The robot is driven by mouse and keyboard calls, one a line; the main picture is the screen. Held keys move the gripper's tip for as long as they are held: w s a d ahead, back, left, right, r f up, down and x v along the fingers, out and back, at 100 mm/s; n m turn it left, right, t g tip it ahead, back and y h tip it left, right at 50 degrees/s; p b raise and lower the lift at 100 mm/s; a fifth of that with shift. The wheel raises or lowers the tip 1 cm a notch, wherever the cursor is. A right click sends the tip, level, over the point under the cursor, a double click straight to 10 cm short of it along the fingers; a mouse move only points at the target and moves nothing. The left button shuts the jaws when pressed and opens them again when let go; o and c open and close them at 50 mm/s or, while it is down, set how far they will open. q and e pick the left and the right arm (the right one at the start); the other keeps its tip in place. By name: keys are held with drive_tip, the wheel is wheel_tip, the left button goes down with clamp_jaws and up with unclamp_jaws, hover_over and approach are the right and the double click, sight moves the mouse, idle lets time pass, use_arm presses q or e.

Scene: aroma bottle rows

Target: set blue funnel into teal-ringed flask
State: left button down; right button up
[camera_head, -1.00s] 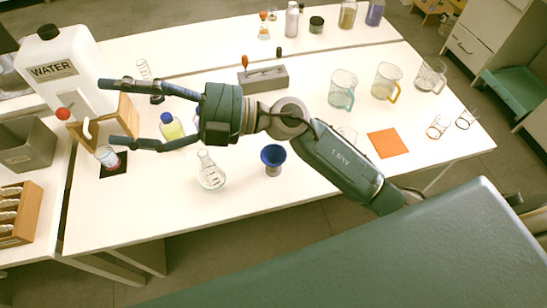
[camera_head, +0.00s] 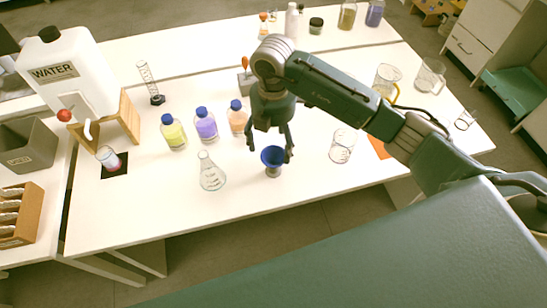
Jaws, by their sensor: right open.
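The blue funnel (camera_head: 271,156) stands upright on the table, with a small grey part (camera_head: 273,172) below its bowl. My right gripper (camera_head: 270,151) is open and points down over the funnel, with one finger on each side of it. I cannot tell whether the fingers touch it. A clear conical flask (camera_head: 212,178) stands upright to the left of the funnel. It has a faint teal tint, and its ring is too small to make out clearly. My left gripper is not in view.
Bottles with yellow (camera_head: 173,134), purple (camera_head: 206,126) and orange (camera_head: 238,118) contents stand behind the flask. A glass beaker (camera_head: 342,147) stands to the right, beside my right arm. The table front (camera_head: 150,213) is clear.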

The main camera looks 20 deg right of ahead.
sight(274, 163)
drive_tip(key=shift+f, duration=0.85)
wheel_tip(274, 163, down, 4)
drive_tip(key=shift+f+p, duration=0.15)
drive_tip(key=shift+p, duration=0.85)
drive_tip(key=shift+f, duration=0.5)
drive_tip(key=c, duration=1)
